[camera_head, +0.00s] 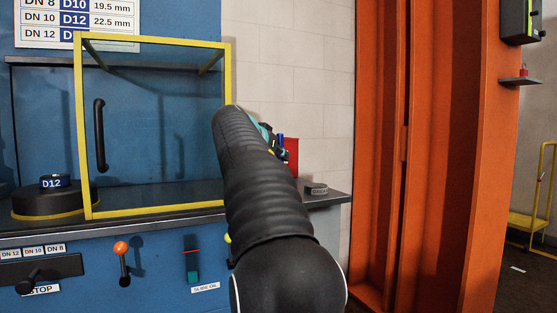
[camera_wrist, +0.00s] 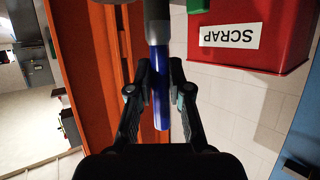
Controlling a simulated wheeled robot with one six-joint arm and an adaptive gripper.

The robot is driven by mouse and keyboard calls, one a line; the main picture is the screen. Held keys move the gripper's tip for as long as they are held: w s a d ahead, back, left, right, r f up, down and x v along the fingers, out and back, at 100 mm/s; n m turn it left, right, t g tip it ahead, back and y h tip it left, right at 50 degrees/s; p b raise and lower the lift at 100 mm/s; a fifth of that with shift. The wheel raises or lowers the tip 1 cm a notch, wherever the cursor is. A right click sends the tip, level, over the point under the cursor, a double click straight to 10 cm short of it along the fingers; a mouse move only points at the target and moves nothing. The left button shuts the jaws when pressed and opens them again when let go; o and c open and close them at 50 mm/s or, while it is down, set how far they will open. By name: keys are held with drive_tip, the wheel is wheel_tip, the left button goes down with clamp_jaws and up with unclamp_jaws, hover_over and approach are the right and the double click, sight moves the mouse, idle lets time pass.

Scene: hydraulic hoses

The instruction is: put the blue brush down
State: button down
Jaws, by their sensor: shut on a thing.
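The blue brush (camera_wrist: 161,100) is between the two fingers of my gripper (camera_wrist: 160,92) in the wrist view. My gripper is shut on its blue handle, and a grey part (camera_wrist: 157,14) continues beyond the handle at the top edge. The brush's far end is out of that view. In the head view a small bit of blue (camera_head: 280,140) shows beside my gripper, which is mostly hidden behind my black arm. I cannot see the brush touching any surface.
A red SCRAP box (camera_wrist: 263,48) stands close by; part of it shows in the head view (camera_head: 292,150). The worktop (camera_head: 335,198) carries a small dark ring (camera_head: 316,188) at its right end. A yellow-framed guard (camera_head: 82,140) stands left, an orange column (camera_head: 440,150) right.

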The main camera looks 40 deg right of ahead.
drive_tip(key=c, duration=1.2)
unclamp_jaws()
drive_tip(key=shift+w+d+f, duration=0.1)
drive_tip(key=shift+w+f, duration=0.1)
drive_tip(key=shift+f, duration=0.25)
drive_tip(key=shift+w+f, duration=0.15)
drive_tip(key=shift+f, duration=0.3)
drive_tip(key=shift+o, duration=0.5)
drive_tip(key=shift+r, duration=0.3)
drive_tip(key=shift+s+f, duration=0.1)
drive_tip(key=shift+f, duration=0.1)
drive_tip(key=v, duration=0.7)
drive_tip(key=shift+a+r, duration=0.25)
drive_tip(key=shift+r, duration=0.15)
drive_tip(key=shift+a, duration=0.1)
